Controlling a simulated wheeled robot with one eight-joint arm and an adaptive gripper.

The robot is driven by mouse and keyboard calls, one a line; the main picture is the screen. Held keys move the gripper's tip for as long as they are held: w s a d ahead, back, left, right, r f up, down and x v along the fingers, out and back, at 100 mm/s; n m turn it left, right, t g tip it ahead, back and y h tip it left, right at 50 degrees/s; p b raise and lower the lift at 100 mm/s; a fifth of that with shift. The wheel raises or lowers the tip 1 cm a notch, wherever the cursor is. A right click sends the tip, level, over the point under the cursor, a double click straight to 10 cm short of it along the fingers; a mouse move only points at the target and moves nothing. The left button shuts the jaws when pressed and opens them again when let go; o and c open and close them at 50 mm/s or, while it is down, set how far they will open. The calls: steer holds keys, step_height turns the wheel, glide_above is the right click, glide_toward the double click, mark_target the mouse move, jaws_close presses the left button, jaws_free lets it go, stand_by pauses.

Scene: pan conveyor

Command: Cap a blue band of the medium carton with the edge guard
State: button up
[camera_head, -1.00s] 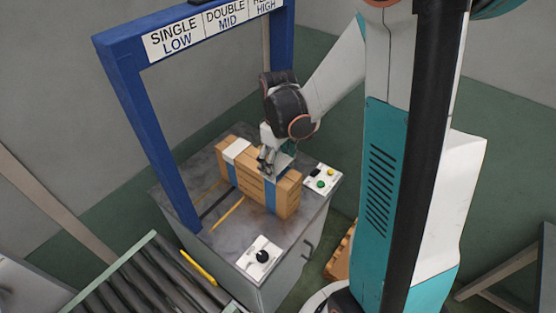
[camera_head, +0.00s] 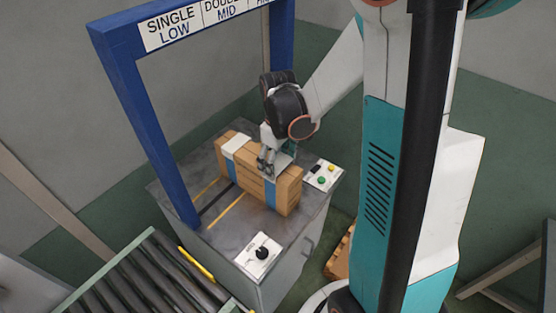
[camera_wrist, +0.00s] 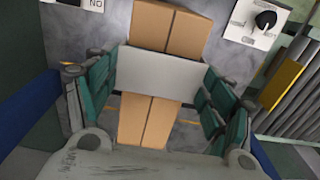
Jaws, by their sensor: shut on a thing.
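The medium carton (camera_head: 262,183) is a long brown box on the grey table, with a blue band (camera_head: 271,196) near its right end and another (camera_head: 229,168) near its left end. A white piece (camera_head: 237,144) lies on top over the left band. My gripper (camera_head: 268,166) is above the carton's top, towards the right band. It is shut on the light grey edge guard (camera_wrist: 162,75), which lies across the carton (camera_wrist: 150,120) between the teal fingers in the wrist view. Whether the guard touches the carton is unclear. No blue band shows around the guard in the wrist view.
A blue arch (camera_head: 143,120) with signs spans the table (camera_head: 222,234). A button panel (camera_head: 323,176) sits behind the carton's right end. A knob box (camera_head: 259,257) is at the front corner. A roller conveyor (camera_head: 140,285) with a yellow strip (camera_head: 197,265) lies front left.

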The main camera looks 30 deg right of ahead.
mark_target(278, 164)
steer(key=shift+f+b, duration=0.5)
steer(key=shift+f, duration=0.1)
steer(key=o, duration=0.8)
step_height(278, 164, up, 12)
stand_by(0.7)
